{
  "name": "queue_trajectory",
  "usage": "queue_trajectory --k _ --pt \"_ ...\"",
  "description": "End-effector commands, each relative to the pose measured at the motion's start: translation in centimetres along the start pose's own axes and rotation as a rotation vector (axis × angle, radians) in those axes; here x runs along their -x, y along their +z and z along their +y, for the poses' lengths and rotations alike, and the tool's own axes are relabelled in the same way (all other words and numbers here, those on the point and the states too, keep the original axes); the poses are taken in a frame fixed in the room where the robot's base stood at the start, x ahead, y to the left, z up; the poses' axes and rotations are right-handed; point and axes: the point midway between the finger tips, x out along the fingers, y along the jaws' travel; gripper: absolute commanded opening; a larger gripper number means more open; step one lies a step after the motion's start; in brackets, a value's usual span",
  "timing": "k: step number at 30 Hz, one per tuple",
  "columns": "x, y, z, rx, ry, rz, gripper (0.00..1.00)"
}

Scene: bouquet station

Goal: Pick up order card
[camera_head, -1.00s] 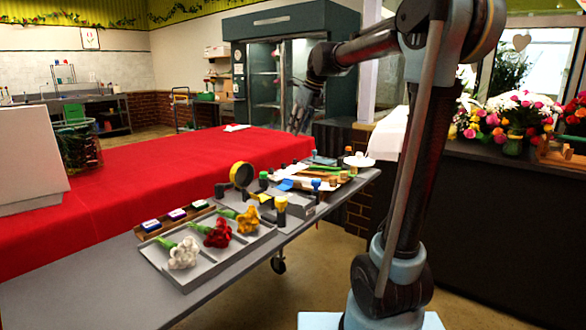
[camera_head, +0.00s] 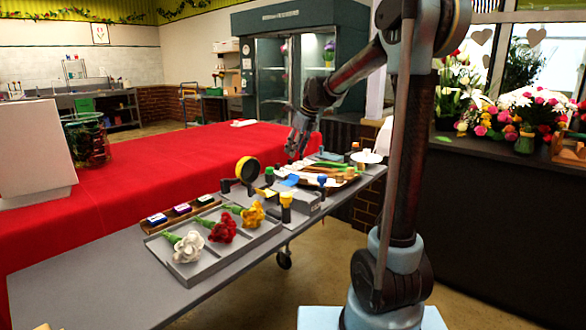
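I cannot surely pick out the order card. A small flat blue piece (camera_head: 290,180) lies among the tools on the grey table, and a small white flat thing (camera_head: 243,123) lies on the far part of the red cloth; either is too small to name. My gripper (camera_head: 294,156) points down above the far end of the grey table, near the red cloth's edge. Its fingers are small and dark, so I cannot tell whether it is open or shut. I see nothing held in it.
The grey table (camera_head: 110,262) bears a tray (camera_head: 158,246) with white, red and yellow flowers. Behind the tray are small stamp-like blocks (camera_head: 182,208) and a yellow-rimmed round thing (camera_head: 247,169). The red-clothed table (camera_head: 150,170) lies behind. A dark counter (camera_head: 500,215) stands right.

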Motion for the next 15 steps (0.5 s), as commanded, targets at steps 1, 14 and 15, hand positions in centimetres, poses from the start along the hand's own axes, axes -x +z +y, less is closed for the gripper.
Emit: queue_trajectory --k 1,14,15 --pt "-0.3 0.1 0.0 0.000 0.000 0.000 0.38" --pt "-5.0 0.4 0.1 0.001 0.000 0.000 0.38" --pt "-5.1 0.4 0.1 0.001 0.000 0.000 0.38"
